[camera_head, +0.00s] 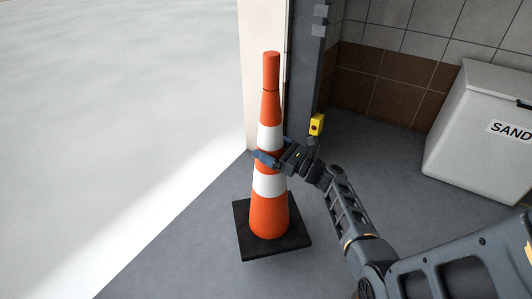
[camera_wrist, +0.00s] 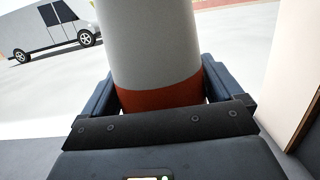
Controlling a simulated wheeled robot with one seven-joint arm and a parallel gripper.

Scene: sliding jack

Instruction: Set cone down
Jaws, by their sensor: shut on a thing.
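The orange cone (camera_head: 269,218) has white bands and a black square base (camera_head: 242,238). It stands upright in the head view, near the doorway edge. Whether its base touches the floor is hard to tell. My gripper (camera_head: 268,159) is shut around the cone's middle, between the two white bands. In the wrist view the cone's white band and orange part (camera_wrist: 150,50) fill the space between the two fingers of my gripper (camera_wrist: 160,92). The cone's base and top are out of the wrist view.
A pale wall end and dark door frame (camera_head: 303,70) stand right behind the cone. A yellow block (camera_head: 317,124) is on the frame. A white SAND bin (camera_head: 480,130) stands at the right. Bright open ground lies left. A grey van (camera_wrist: 45,28) shows outside.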

